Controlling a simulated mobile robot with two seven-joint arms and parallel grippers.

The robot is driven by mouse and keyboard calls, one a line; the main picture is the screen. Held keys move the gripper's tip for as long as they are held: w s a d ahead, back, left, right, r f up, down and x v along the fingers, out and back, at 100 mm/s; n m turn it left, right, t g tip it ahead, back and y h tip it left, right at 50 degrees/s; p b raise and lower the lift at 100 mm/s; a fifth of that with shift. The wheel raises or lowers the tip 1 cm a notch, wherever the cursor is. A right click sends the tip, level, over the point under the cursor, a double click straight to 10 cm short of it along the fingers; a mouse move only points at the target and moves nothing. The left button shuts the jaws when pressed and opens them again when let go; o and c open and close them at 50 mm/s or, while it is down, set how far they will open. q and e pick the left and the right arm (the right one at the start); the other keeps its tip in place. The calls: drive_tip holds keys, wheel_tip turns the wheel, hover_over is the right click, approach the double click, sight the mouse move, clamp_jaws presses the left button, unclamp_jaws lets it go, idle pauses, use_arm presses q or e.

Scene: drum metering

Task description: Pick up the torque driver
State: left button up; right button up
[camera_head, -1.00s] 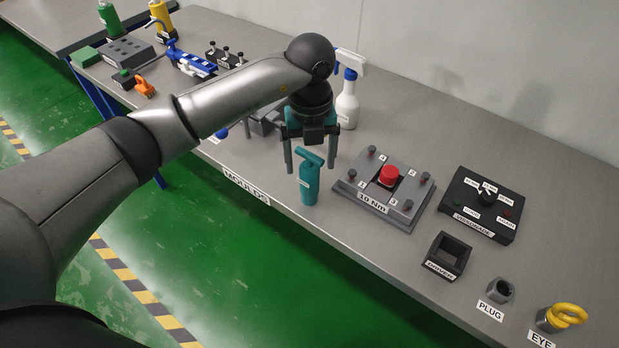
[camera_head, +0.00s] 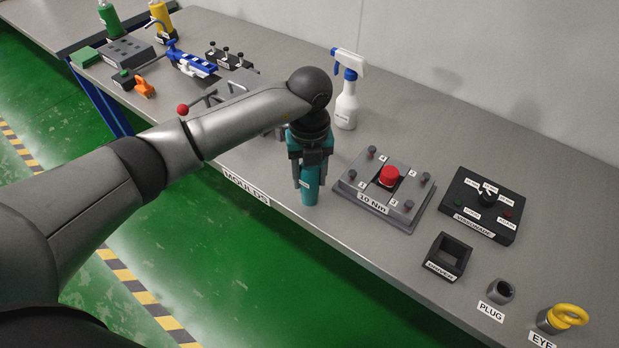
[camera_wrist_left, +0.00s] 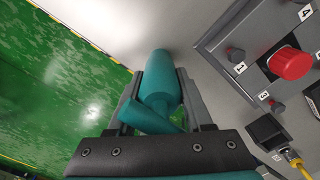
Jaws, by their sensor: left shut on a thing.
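The teal torque driver (camera_head: 310,186) stands upright near the front edge of the bench. My left gripper (camera_head: 310,182) is over it from above, with its fingers on either side of the body, shut on it. In the left wrist view the driver (camera_wrist_left: 158,90) lies between the two fingers of my left gripper (camera_wrist_left: 160,98). Its upper part is hidden by the gripper in the head view. I cannot tell whether its foot still touches the bench. My right gripper is not in view.
A grey 10 Nm plate (camera_head: 384,190) with a red button is just right of the driver. A white spray bottle (camera_head: 346,100) stands behind. A black control box (camera_head: 482,205), a square black holder (camera_head: 447,257), a plug (camera_head: 501,291) and a yellow eye bolt (camera_head: 563,317) are farther right.

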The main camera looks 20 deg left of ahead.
use_arm(q)
clamp_jaws()
drive_tip(key=shift+r, duration=0.1)
drive_tip(key=shift+r, duration=0.1)
